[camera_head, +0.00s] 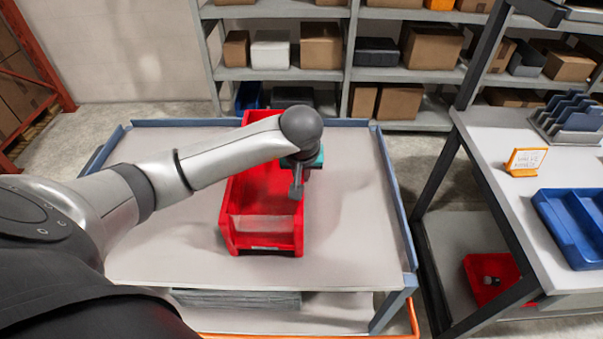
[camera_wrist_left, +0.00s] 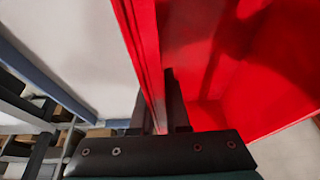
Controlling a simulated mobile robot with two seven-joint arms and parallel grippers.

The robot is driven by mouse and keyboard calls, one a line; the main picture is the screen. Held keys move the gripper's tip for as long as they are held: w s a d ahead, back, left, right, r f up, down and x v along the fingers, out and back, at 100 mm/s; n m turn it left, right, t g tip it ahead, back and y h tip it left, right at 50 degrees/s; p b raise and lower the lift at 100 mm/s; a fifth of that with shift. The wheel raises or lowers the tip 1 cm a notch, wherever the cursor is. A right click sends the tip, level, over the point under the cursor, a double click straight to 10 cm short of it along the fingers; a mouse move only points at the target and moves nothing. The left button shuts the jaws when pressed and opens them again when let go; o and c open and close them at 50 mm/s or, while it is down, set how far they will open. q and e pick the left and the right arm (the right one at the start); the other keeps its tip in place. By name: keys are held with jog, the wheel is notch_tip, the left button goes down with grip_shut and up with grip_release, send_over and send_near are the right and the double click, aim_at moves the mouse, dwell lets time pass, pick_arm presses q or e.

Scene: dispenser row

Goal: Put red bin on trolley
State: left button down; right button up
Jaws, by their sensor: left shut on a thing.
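The red bin (camera_head: 264,234) is over the middle of the trolley (camera_head: 352,230), a grey top with blue side rails. It sits upright and appears to rest on the top, though a small gap beneath it cannot be ruled out. My left gripper (camera_head: 297,188) points down at the bin's right wall and is shut on it. In the left wrist view the wall of the bin (camera_wrist_left: 235,75) passes between the fingers of the gripper (camera_wrist_left: 158,108). My forearm hides part of the bin's far half. My right gripper is not in view.
A shelf rack (camera_head: 290,75) with boxes stands behind the trolley. A workbench (camera_head: 500,150) on the right carries a blue tray (camera_head: 575,222), a small orange sign (camera_head: 526,161) and a dark rack. Another red bin (camera_head: 490,280) is below it. The trolley top around the bin is clear.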

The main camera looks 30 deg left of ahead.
pick_arm(q)
jog(key=shift+f, duration=0.15)
jog(key=c, duration=0.9)
grip_release()
jog(key=shift+r, duration=0.45)
jog(key=p+v, duration=0.1)
jog(key=v, duration=1)
jog(key=shift+s+d+r, duration=0.1)
jog(key=shift+s+r, duration=0.05)
jog(key=shift+r, duration=0.1)
